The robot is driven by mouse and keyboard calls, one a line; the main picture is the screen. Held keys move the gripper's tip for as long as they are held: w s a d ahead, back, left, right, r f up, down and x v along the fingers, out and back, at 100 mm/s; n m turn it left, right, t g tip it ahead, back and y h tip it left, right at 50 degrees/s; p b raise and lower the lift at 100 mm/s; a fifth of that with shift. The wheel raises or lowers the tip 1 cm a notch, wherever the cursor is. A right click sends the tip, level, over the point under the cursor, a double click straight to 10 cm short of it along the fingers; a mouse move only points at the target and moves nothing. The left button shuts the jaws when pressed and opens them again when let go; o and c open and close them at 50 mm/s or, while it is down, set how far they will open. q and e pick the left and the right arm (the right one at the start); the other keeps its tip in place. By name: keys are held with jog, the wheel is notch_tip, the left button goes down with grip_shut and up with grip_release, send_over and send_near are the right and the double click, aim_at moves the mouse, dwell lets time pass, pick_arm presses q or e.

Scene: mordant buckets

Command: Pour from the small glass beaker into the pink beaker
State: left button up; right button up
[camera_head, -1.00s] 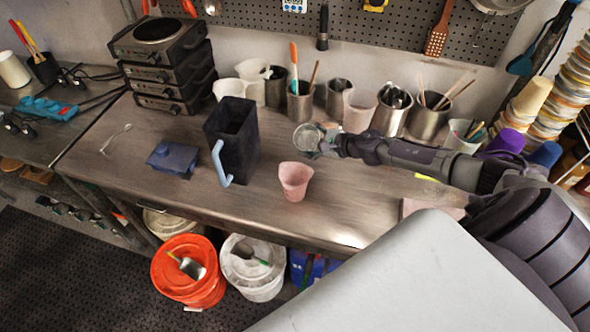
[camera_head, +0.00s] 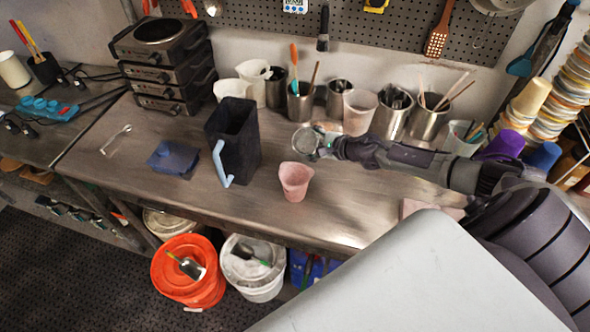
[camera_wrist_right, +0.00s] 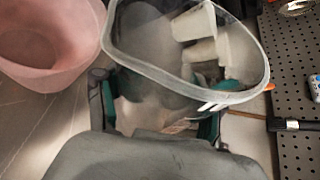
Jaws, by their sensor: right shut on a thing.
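The small glass beaker (camera_head: 306,141) is clear, and my right gripper (camera_head: 326,148) is shut on it above the table. In the right wrist view the glass beaker (camera_wrist_right: 190,92) shows large between the gripper fingers (camera_wrist_right: 158,118), and I see no clear liquid level in it. The pink beaker (camera_head: 295,181) stands upright on the table, just below and left of the glass beaker in the head view. In the right wrist view the pink beaker (camera_wrist_right: 50,72) is at the upper left, apart from the glass. My left gripper is not in view.
A dark pitcher with a light blue handle (camera_head: 234,142) stands left of the pink beaker. Metal containers with tools (camera_head: 300,103) and pale beakers line the back. The table (camera_head: 255,215) is clear in front of the pink beaker.

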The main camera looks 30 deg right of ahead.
jog(key=shift+d, duration=0.2)
jog(key=shift+a, duration=0.3)
jog(key=shift+d, duration=0.1)
jog(key=shift+d+f, duration=0.15)
jog(key=shift+d, duration=0.05)
jog(key=shift+a+n, duration=0.15)
jog(key=shift+n, duration=0.15)
jog(key=shift+a, duration=0.15)
jog(key=shift+d+f+h, duration=0.3)
jog(key=shift+d, duration=0.05)
jog(key=shift+a+b, duration=0.35)
jog(key=shift+b, duration=0.05)
jog(key=shift+f, duration=0.1)
